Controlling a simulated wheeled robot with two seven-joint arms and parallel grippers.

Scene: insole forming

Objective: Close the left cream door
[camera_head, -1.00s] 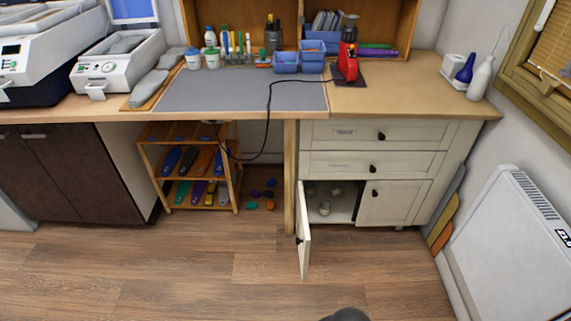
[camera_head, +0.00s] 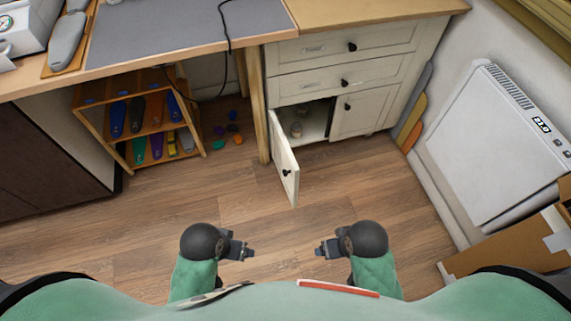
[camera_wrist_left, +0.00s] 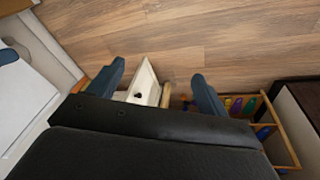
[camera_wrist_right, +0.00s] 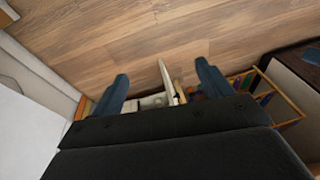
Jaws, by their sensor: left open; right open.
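The left cream door (camera_head: 283,160) of the lower cabinet stands swung open towards me, with a dark knob on its face. Its open compartment (camera_head: 312,120) shows small items inside. The right cream door (camera_head: 362,112) beside it is shut. My left gripper (camera_head: 251,251) is open and empty, in front of the door and a little to its left. My right gripper (camera_head: 318,252) is open and empty, in front of the door and a little to its right. The door also shows beyond the fingers in the left wrist view (camera_wrist_left: 146,82) and the right wrist view (camera_wrist_right: 166,78). Neither gripper touches it.
A wooden rack (camera_head: 107,146) with coloured insoles stands under the bench to the left. Several small coloured pieces (camera_head: 238,139) lie on the floor near it. A white heater (camera_head: 490,140) and a cardboard box (camera_head: 510,248) are at the right. The floor before the door is clear.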

